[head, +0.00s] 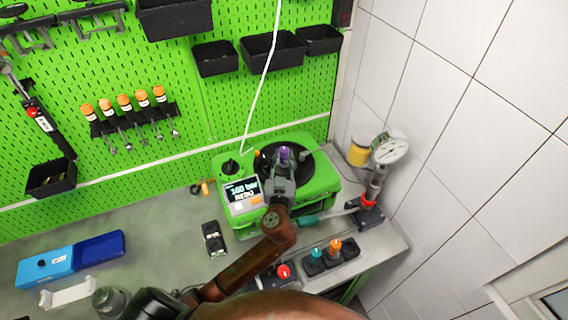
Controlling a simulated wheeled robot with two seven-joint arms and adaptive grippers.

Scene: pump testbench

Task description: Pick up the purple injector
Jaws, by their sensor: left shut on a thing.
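The purple injector (285,153) shows as a small purple part at the top of my left gripper (283,168), over the green pump tester (318,185). My left gripper is shut on the injector, and its fingers hide most of it. A round black recess (301,161) in the tester lies behind the gripper. I cannot tell whether the injector touches the tester. My right gripper is out of view.
Teal and orange injectors (334,245) stand in black holders at the bench's front right. A gauge (389,148) on a hand pump stands at right. Blue boxes (46,266) lie at left. A black device (213,239) lies left of the tester.

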